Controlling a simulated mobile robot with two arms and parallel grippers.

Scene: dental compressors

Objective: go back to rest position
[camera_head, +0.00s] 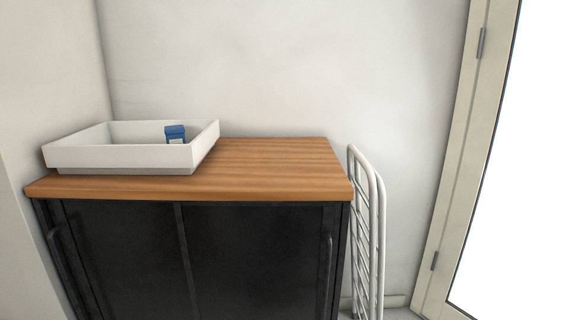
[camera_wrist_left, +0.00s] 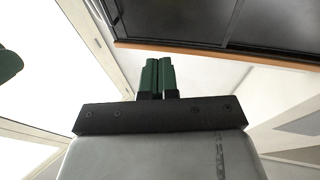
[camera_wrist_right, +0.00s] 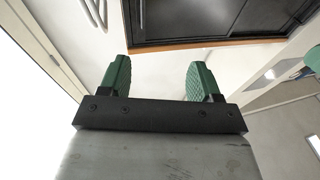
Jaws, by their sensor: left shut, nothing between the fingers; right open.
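Neither gripper shows in the head view. In the left wrist view my left gripper (camera_wrist_left: 157,76) has its two green fingers together, with nothing between them. In the right wrist view my right gripper (camera_wrist_right: 157,82) has its green fingers wide apart and empty. Both grippers are clear of the cabinet, which appears upside down beyond them in the wrist views. A green finger-like part shows at the left edge of the left wrist view, and another green part at the right edge of the right wrist view.
A black cabinet (camera_head: 255,255) with a wooden top (camera_head: 275,165) stands against the wall. A white tray (camera_head: 120,157) on its left side holds a small blue object (camera_head: 175,133). The top's right side is bare. A white folded rack (camera_head: 380,235) leans right of the cabinet, near a bright framed door (camera_head: 455,150).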

